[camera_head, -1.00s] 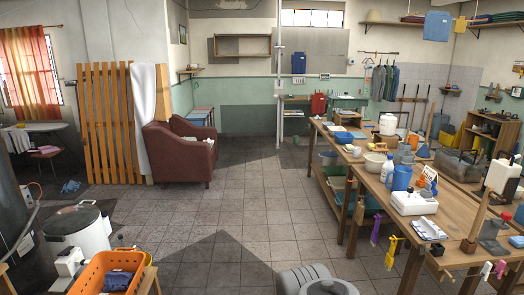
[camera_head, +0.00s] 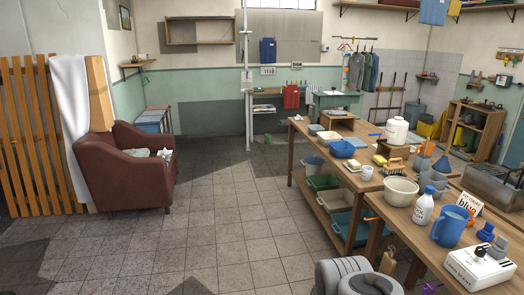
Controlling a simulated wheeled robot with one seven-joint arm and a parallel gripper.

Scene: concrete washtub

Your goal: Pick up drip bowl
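Several bowls stand on the long wooden workbench (camera_head: 350,178) at the right, and I cannot tell which one is the drip bowl. A cream bowl (camera_head: 401,190) sits near the bench's front edge. A grey bowl (camera_head: 433,181) stands just to its right. A blue bowl (camera_head: 342,148) sits farther back, left of a white lidded container (camera_head: 396,131). Grey rounded parts of my own arm show at the bottom, in front of the bench. My gripper is not in view.
A white bottle (camera_head: 423,208), a blue jug (camera_head: 451,225) and a white box (camera_head: 478,267) crowd the bench's near end. Coloured tubs (camera_head: 322,182) fill its lower shelf. A brown armchair (camera_head: 126,171) stands at left. The tiled floor (camera_head: 235,205) between is clear.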

